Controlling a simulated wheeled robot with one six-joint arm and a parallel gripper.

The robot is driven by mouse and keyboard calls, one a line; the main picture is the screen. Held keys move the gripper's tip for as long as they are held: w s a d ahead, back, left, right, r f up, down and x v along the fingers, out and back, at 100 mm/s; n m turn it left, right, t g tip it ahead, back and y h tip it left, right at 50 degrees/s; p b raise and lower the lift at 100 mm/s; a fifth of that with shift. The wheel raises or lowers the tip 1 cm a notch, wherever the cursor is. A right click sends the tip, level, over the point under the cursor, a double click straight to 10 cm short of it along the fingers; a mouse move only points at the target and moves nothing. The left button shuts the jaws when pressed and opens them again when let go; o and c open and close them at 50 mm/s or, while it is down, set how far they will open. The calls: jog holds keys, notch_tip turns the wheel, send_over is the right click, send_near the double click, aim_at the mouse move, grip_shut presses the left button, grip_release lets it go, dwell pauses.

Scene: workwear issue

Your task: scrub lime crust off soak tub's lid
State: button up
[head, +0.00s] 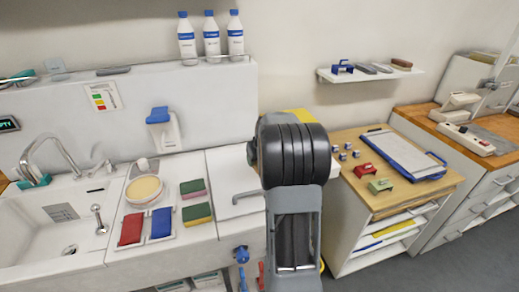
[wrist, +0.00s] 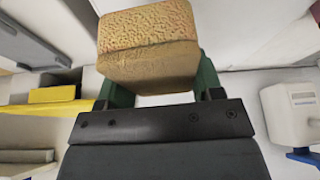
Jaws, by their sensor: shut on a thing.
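In the wrist view my gripper (wrist: 162,80) is shut on a tan-yellow sponge block (wrist: 150,38) with a rough, pitted face. The block sits between the dark green fingers and sticks out past them. In the head view my arm hides the gripper and the block. A flat white panel with a grey bar handle (head: 249,194), perhaps the soak tub's lid, lies in the counter left of my arm. My arm covers its right part. I cannot make out lime crust on it.
Two sponges (head: 193,188) (head: 197,213), a red cloth (head: 131,229), a blue cloth (head: 162,222) and a round pot (head: 144,190) stand left of the panel. The sink (head: 40,225) is far left. A wooden-topped cabinet (head: 357,178) with a clipboard (head: 402,153) stands right.

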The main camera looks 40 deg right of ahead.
jog(key=shift+w+r+p, duration=0.1)
jog(key=shift+r+p, duration=0.6)
jog(key=shift+r, duration=0.75)
